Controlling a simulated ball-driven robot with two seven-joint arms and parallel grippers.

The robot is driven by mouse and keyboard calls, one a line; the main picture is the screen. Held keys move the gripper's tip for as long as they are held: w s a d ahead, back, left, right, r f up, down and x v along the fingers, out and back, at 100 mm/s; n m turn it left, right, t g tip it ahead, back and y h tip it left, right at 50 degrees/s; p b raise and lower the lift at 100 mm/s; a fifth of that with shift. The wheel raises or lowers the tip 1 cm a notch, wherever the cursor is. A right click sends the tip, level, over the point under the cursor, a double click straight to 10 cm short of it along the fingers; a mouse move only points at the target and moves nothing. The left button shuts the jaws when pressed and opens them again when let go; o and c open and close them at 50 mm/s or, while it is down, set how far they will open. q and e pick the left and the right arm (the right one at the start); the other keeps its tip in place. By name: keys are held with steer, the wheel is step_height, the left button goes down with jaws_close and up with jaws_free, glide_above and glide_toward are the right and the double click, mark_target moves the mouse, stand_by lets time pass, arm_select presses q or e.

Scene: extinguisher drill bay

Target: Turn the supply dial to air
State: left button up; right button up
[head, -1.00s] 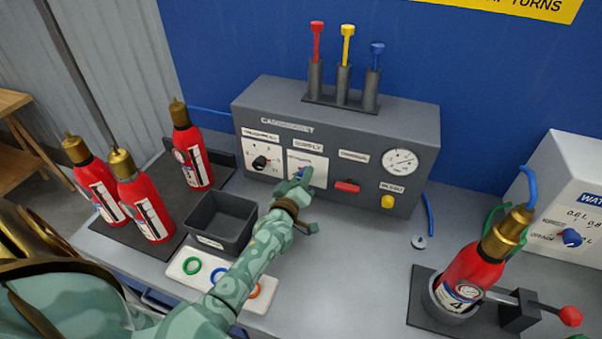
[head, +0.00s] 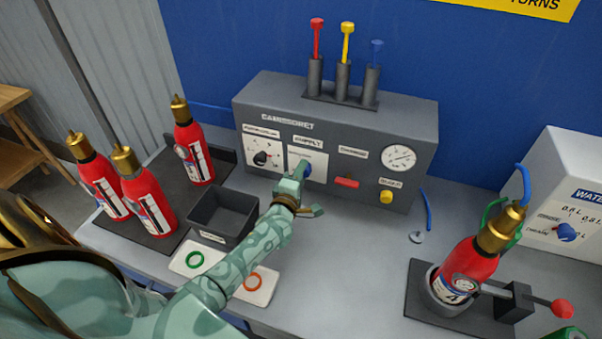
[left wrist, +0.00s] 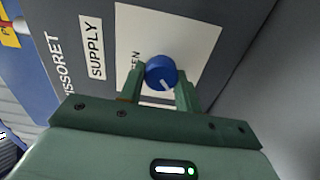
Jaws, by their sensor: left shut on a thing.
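The blue supply dial (left wrist: 160,73) sits on a white plate (left wrist: 190,30) under the SUPPLY label on the front of the grey cabinet (head: 330,110). In the left wrist view its white mark points toward the gripper. The plate's lettering is mostly hidden, so I cannot read the dial's setting. My left gripper (left wrist: 160,95) is shut on the dial, one finger on each side. In the head view the dial (head: 308,170) is partly hidden by my left gripper (head: 302,178). My right gripper is not in view.
Left of the supply plate is a black knob (head: 261,158); to the right are a red switch (head: 346,182), a yellow button (head: 386,197) and a gauge (head: 399,158). A dark bin (head: 222,217) and red extinguishers (head: 147,200) stand left. Another extinguisher (head: 468,268) stands right.

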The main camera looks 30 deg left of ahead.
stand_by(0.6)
arm_select(q)
steer(key=o, duration=1)
steer(key=shift+c, duration=0.2)
steer(key=p+v, duration=0.2)
steer(key=v, duration=1.4)
steer(key=shift+s+d, duration=0.1)
steer(key=shift+d, duration=0.05)
